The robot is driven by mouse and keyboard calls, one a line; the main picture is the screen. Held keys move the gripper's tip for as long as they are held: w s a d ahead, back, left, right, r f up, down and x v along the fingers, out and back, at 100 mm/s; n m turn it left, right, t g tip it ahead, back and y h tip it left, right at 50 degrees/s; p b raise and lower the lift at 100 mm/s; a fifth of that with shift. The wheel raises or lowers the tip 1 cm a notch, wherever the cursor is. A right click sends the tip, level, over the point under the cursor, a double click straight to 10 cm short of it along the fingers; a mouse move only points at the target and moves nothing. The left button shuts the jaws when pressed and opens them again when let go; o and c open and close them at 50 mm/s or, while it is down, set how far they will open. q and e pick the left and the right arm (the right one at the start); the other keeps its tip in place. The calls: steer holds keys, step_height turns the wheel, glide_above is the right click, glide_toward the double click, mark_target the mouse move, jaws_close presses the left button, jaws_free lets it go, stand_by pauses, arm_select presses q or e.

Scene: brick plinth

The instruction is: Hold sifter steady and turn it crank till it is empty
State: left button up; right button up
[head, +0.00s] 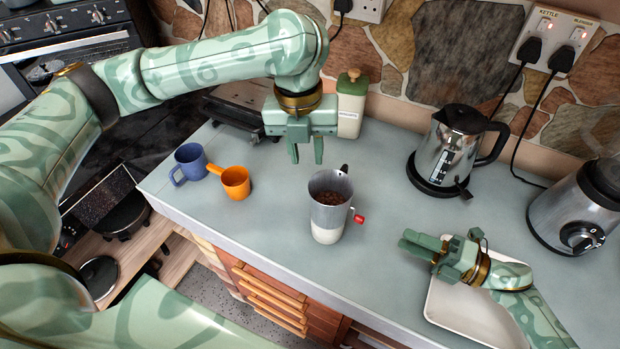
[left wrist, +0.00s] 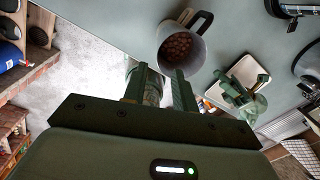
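The sifter (head: 330,205) stands upright on the counter, a metal cup with a pale lower part and brown contents inside. Its red crank knob (head: 359,218) sticks out on the right side and its dark handle (head: 344,168) is at the back. My left gripper (head: 306,156) is open and empty, above and behind-left of the sifter, not touching it. In the left wrist view the sifter (left wrist: 182,47) shows beyond the fingers (left wrist: 161,88). My right gripper (head: 408,244) is right of the crank, apart from it and empty. Its fingers look spread in the left wrist view (left wrist: 242,80).
A white tray (head: 440,308) lies under my right gripper. A blue mug (head: 189,164) and an orange cup (head: 236,182) stand on the left. A kettle (head: 455,150), a blender (head: 580,210) and a green-lidded canister (head: 351,105) stand behind. The counter's front edge is close to the sifter.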

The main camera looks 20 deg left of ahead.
mark_target(311, 192)
arm_select(q)
steer(key=f, duration=0.8)
steer(key=d+f, duration=0.1)
steer(key=f, duration=0.3)
steer(key=shift+w+f, duration=0.1)
steer(key=shift+w, duration=0.05)
steer(key=shift+a, duration=0.1)
jaws_close()
